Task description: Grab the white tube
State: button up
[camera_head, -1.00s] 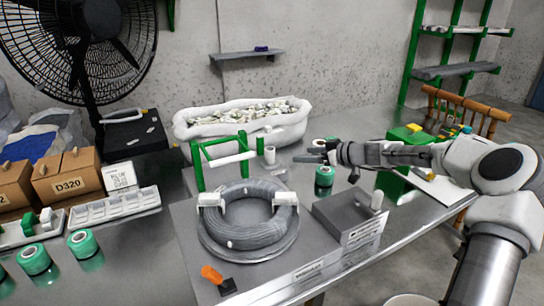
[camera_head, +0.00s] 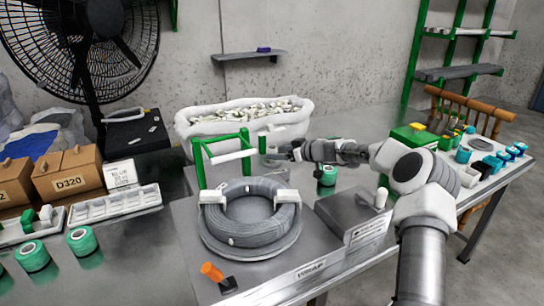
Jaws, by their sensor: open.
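My gripper (camera_head: 278,154) reaches left across the table, just right of the green frame (camera_head: 199,165). It is open, but its fingers are small in this view. A white tube (camera_head: 232,156) lies level across the green frame, left of my fingertips and apart from them. A small white upright cylinder (camera_head: 381,197) stands on the grey box to the right, below my arm. I cannot tell which of these the task means. The spot around my fingertips is partly hidden by the gripper itself.
A coil of grey cable (camera_head: 250,212) sits on a round stand in front of the frame. A white bin of small parts (camera_head: 245,127) is behind my gripper. A green tape roll (camera_head: 327,175) stands below my arm.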

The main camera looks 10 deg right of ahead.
jog(key=shift+x, duration=1.1)
grip_shut()
